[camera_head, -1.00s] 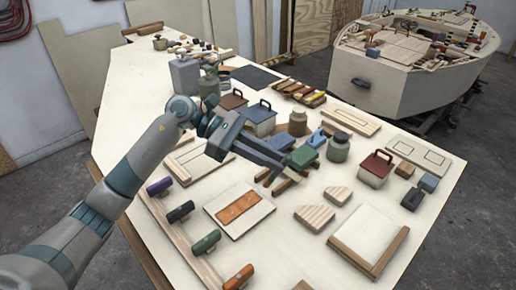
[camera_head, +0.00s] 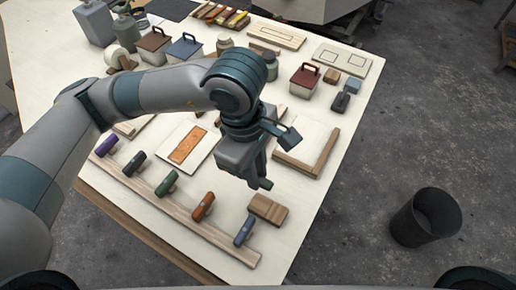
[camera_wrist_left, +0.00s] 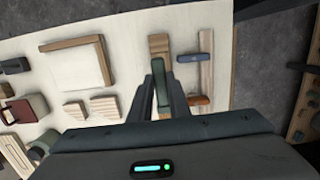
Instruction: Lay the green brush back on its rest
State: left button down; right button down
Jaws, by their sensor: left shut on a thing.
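My left gripper (camera_head: 258,181) is above the near right part of the bench. In the left wrist view its fingers (camera_wrist_left: 161,98) are shut on a green brush (camera_wrist_left: 162,85), which lies lengthwise between them. In the head view the gripper mostly hides the brush. Just beyond the fingertips is a two-toned brown wooden block (camera_head: 268,209), also in the left wrist view (camera_wrist_left: 159,44). I cannot tell if the brush touches it, or whether this block is the rest. Another green-handled piece (camera_head: 167,183) sits on the long wooden rail (camera_head: 222,239). My right gripper is not in view.
An L-shaped wooden frame (camera_head: 291,164) lies behind the gripper. Lidded boxes and jars crowd the far side. A dark bin (camera_head: 427,217) stands on the floor.

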aim_at(276, 215)
pick_arm(q)
jog(key=shift+s+a+y, duration=0.25)
jog(key=shift+a+y, duration=0.05)
jog(key=shift+d+f, duration=0.1)
dwell(0.3)
